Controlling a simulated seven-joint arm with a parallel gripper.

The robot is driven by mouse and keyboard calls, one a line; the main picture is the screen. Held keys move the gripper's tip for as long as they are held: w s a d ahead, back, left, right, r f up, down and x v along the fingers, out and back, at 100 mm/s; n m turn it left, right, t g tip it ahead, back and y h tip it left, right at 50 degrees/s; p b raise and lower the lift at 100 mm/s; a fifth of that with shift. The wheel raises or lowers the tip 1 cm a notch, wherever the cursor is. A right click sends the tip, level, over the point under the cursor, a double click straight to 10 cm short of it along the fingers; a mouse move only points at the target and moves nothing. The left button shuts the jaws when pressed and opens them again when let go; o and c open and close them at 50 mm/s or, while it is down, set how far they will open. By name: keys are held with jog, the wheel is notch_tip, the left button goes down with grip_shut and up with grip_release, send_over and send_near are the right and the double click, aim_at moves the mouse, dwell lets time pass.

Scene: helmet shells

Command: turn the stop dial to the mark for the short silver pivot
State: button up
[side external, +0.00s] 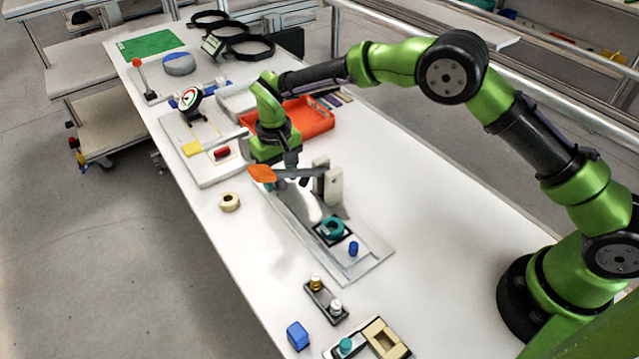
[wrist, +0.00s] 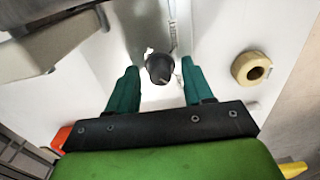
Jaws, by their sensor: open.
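My gripper (wrist: 160,76) is open, and its teal fingers stand to the left and right of a dark round knob (wrist: 160,67), which looks like the stop dial. The knob has a pale line on its face; I cannot read any marks around it. Whether the fingers touch it is unclear. In the side external view my gripper (side external: 291,178) is low over the far end of the long grey fixture plate (side external: 372,266), and I cannot make out the knob there. A short silver pivot (side external: 335,306) and a gold one (side external: 316,283) stand in a dark holder at the front.
An orange-ended lever (side external: 262,173) and a pale upright block (side external: 333,185) are close to my gripper. A cream ring (side external: 229,202) lies to the left. A teal ring (side external: 332,228) and a blue knob (side external: 353,248) sit on the plate. An orange tray (side external: 305,118) is behind.

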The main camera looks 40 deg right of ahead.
grip_shut()
jog(key=n, duration=0.4)
jog(key=shift+n, duration=0.3)
jog(key=n, duration=0.9)
jog(key=shift+r, duration=0.1)
jog(key=shift+n, duration=2.1)
